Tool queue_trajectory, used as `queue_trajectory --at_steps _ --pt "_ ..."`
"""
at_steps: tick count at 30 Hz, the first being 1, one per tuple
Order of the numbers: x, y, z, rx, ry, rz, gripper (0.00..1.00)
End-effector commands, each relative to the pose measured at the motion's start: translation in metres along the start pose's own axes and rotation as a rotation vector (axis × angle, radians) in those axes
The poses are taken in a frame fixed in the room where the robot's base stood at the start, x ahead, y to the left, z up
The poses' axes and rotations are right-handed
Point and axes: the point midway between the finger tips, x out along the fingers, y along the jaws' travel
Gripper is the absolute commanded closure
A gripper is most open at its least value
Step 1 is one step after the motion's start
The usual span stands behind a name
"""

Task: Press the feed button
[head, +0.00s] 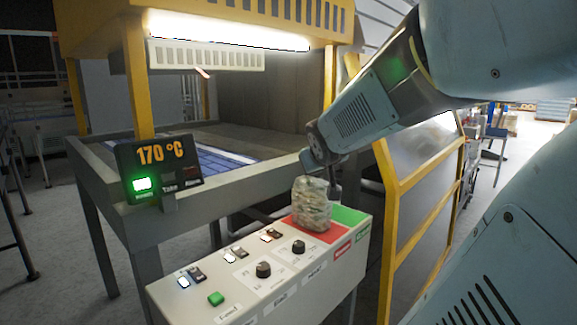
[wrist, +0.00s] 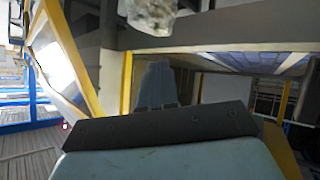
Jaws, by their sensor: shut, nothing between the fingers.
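The control box (head: 240,262) has a sloped grey panel below the middle of the head view. My gripper (head: 326,178) is shut and empty at the box's far right end, well away from the green button. It is close above and behind a clear bag of pale contents (head: 311,205), and I cannot tell if they touch. The bag shows at the top of the wrist view (wrist: 150,14).
The bag stands on a red pad (head: 292,222) beside a green pad (head: 349,215). Two black knobs (head: 263,269) (head: 299,247) and several rocker switches (head: 197,274) are on the panel. A 170 °C display (head: 160,168) and yellow frame (head: 392,215) stand nearby. Space above the panel's left is clear.

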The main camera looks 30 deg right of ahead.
Motion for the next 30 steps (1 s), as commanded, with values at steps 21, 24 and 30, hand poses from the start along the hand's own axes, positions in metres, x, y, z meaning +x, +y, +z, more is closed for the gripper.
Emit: queue_trajectory --at_steps 21,24,30 --pt "-0.147 -0.127 0.112 -0.031 -0.449 -0.372 1.0" --pt "-0.147 -0.126 0.112 -0.03 -0.449 -0.371 1.0" --pt "-0.147 -0.126 0.112 -0.03 -0.448 -0.37 1.0"
